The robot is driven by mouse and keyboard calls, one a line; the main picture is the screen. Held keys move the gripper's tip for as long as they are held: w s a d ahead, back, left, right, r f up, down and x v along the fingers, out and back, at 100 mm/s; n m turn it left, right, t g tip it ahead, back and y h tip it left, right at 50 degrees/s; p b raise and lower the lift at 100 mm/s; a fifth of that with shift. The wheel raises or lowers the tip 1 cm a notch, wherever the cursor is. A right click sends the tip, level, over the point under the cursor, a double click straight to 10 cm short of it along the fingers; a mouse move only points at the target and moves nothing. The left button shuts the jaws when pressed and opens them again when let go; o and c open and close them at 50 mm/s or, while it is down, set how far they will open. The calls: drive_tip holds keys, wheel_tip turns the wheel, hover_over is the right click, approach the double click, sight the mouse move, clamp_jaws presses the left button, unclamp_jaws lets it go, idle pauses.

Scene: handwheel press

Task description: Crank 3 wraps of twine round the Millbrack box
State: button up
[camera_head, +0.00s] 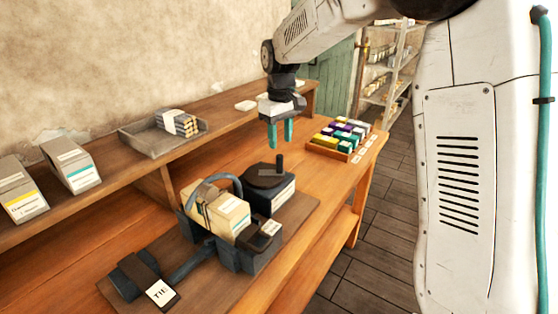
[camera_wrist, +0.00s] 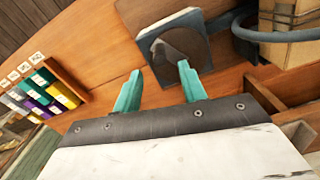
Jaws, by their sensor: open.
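A cream box (camera_head: 230,214) with an unreadable label sits in a dark press on the bench, under a curved arm (camera_head: 212,181). Its side also shows in the wrist view (camera_wrist: 288,48). Beside the press is a dark round crank wheel (camera_head: 262,179) with an upright peg (camera_head: 279,162). The wheel also shows in the wrist view (camera_wrist: 190,62). My gripper (camera_head: 281,134) is open and empty, its teal fingers pointing down above the wheel and apart from the peg. A lever with a TIE card (camera_head: 162,292) lies at the front left.
A tray of coloured spools or packets (camera_head: 322,144) stands at the bench's far right end. The raised shelf holds cartons (camera_head: 70,165) and a grey tray (camera_head: 135,139) of bundled pieces. A green door and rack stand behind. Bench between wheel and coloured tray is clear.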

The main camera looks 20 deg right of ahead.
sight(280, 156)
wheel_tip(280, 156, down, 8)
drive_tip(key=shift+w, duration=0.1)
idle(0.4)
clamp_jaws()
drive_tip(key=shift+a, duration=0.15)
